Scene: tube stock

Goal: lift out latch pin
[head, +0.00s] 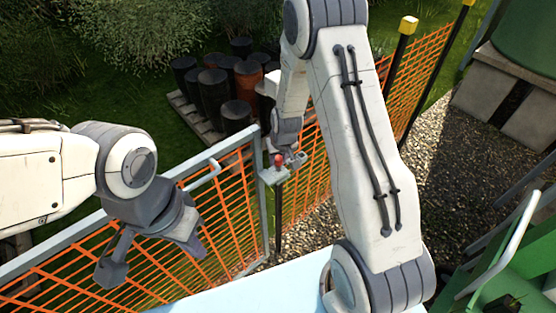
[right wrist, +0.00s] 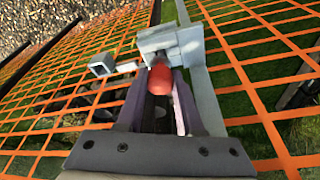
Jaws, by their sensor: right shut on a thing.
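The latch pin has a red knob (head: 279,160), which also shows in the right wrist view (right wrist: 160,79). It is at a grey latch bracket (head: 272,176) on the gate's end post; the bracket shows in the right wrist view (right wrist: 170,42) just beyond the knob. My right gripper (head: 287,158) is shut on the latch pin, with the red knob between its fingers (right wrist: 160,95). The pin's shaft is hidden, so I cannot tell how deep it sits. My left gripper (head: 152,262) is open and empty in front of the gate.
The gate (head: 212,166) has a grey frame and orange mesh. More orange mesh fence (head: 425,70) runs to the back right on dark posts. Several dark barrels (head: 213,92) stand on a pallet behind. Green equipment (head: 515,255) stands at right. Gravel lies between.

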